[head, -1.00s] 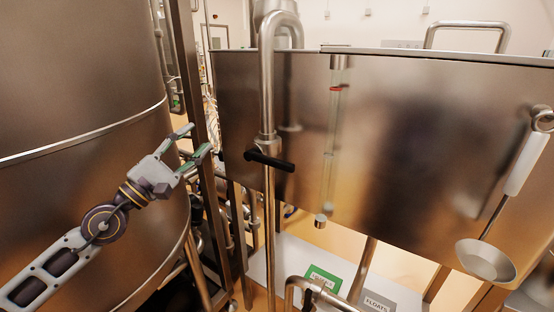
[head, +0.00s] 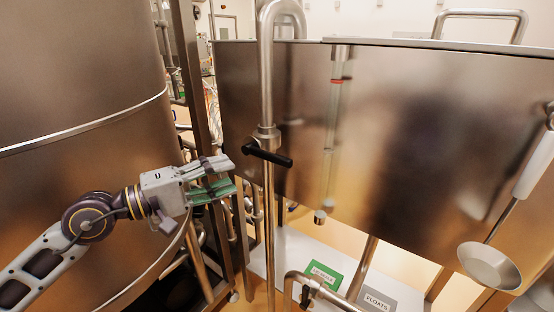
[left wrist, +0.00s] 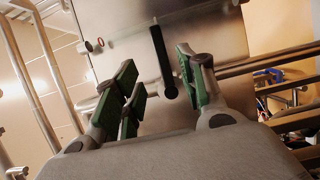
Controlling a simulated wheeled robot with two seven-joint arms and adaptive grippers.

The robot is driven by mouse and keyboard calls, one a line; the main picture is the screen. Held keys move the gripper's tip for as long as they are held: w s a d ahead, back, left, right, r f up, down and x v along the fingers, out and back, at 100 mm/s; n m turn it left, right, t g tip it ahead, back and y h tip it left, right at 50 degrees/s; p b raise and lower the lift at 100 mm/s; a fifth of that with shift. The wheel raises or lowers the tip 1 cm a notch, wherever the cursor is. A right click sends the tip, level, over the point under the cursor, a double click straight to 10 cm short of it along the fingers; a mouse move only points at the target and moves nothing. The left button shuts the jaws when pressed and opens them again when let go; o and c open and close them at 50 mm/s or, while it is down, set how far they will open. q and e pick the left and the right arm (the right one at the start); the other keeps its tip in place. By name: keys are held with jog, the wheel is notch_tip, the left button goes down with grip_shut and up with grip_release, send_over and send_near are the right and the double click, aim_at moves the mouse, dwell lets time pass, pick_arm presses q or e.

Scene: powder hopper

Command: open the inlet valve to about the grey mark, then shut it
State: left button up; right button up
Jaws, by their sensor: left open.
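The inlet valve's black lever (head: 270,153) sits on the upright steel pipe (head: 266,90) in front of the tank. It lies crosswise to the pipe, sloping slightly down to the right. My left gripper (head: 234,176) is open and empty, left of the lever and slightly lower, apart from it. In the left wrist view the dark lever (left wrist: 161,60) shows beyond the open fingers, in the gap between them. A sight tube (head: 331,130) with a red band hangs on the tank front, right of the pipe. I cannot make out a grey mark. My right gripper is not in view.
A large round steel vessel (head: 80,80) fills the left side. A ladle (head: 490,262) hangs at the right. Below are a green label (head: 324,271), a grey FLOATS label (head: 376,300) and a lower bent pipe (head: 300,275). Steel posts stand behind my left gripper.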

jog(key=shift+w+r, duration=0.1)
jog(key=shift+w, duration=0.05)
pick_arm(q)
jog(key=p, duration=0.4)
send_near(273, 159)
jog(key=shift+x, duration=2.7)
jog(key=shift+p+x, duration=0.65)
jog(key=shift+x, duration=0.3)
jog(key=shift+p+x, duration=0.5)
jog(key=shift+x, duration=0.7)
jog(key=shift+w+d+f, duration=0.15)
jog(key=shift+w+d, duration=0.3)
jog(key=shift+d, duration=0.15)
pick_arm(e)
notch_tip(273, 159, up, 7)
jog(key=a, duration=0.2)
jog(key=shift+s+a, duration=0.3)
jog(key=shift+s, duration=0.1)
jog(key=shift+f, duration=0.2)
